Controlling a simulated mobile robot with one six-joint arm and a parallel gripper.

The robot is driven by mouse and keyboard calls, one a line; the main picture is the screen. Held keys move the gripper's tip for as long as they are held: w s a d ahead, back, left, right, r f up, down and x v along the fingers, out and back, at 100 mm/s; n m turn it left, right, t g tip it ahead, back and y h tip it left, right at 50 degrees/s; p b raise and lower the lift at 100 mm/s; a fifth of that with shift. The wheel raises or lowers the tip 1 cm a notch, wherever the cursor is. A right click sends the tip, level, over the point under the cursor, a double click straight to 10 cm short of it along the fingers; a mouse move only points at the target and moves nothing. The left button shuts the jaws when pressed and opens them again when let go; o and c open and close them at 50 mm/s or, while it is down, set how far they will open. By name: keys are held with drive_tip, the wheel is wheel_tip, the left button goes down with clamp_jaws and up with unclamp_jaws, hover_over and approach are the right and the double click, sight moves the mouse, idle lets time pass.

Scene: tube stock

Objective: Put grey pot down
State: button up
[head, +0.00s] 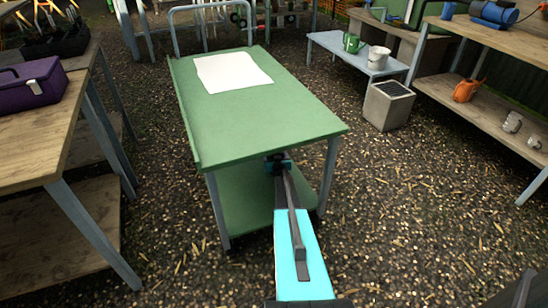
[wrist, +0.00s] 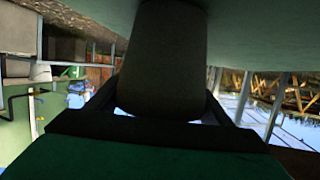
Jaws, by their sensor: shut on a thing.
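The grey pot (wrist: 163,60) fills the middle of the wrist view, between the two dark fingers of my gripper (wrist: 160,98), which is shut on it. The wrist picture looks upside down. A pale green surface (wrist: 270,25) lies against the pot's far end in that picture; I cannot tell whether they touch. In the head view my arm reaches under the top of a green trolley (head: 255,120), above its lower shelf (head: 245,205). The trolley top hides the pot and my fingertips there.
A white sheet (head: 232,71) lies on the trolley top. A bench with a purple toolbox (head: 35,84) stands at left. At right are a low bench (head: 345,50) with a green can and white pot, a grey planter (head: 388,106) and wooden shelving (head: 500,95). Gravel around the trolley is open.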

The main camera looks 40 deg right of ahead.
drive_tip(key=shift+f, duration=0.1)
drive_tip(key=o, duration=1.1)
drive_tip(key=shift+c, duration=0.2)
drive_tip(key=shift+v, duration=1.45)
drive_tip(key=p+v, duration=0.1)
drive_tip(key=v, duration=0.8)
drive_tip(key=shift+a, duration=0.1)
